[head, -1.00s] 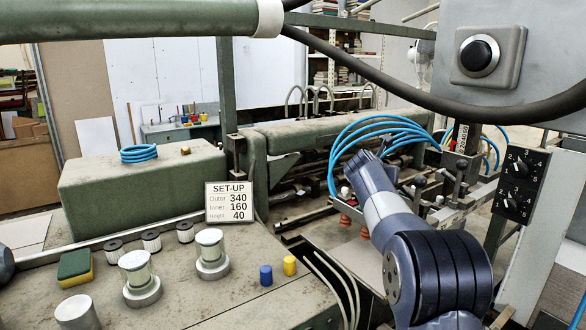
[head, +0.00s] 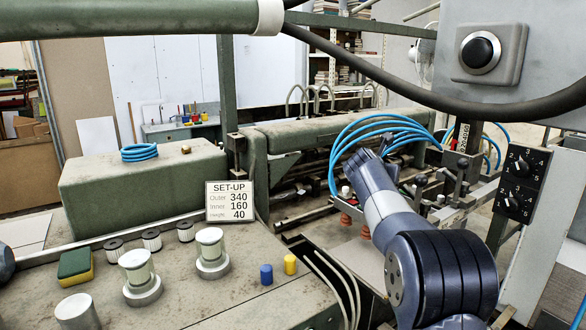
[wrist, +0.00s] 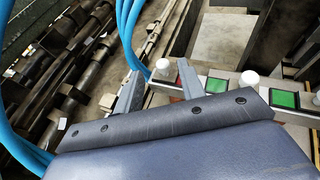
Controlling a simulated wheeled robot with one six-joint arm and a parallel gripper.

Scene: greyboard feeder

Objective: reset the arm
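My arm reaches from the lower right of the head view into the feeder machine. My gripper (head: 372,152) is at its far end, beside the looped blue hoses (head: 385,125), and looks small there. In the wrist view my gripper (wrist: 160,75) shows two grey fingers spread apart with nothing between them. The fingers point over a light rail with green and red square parts (wrist: 221,86) and white knobs (wrist: 250,79). I cannot tell how far the fingertips are from the rail.
Blue hoses (wrist: 128,40) run close to the left finger. Dark rods (wrist: 65,70) lie to the left. A control panel (head: 520,185) stands right of my arm. The green bench (head: 215,290) at left holds metal posts, a sponge (head: 75,267) and a set-up sign (head: 230,201).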

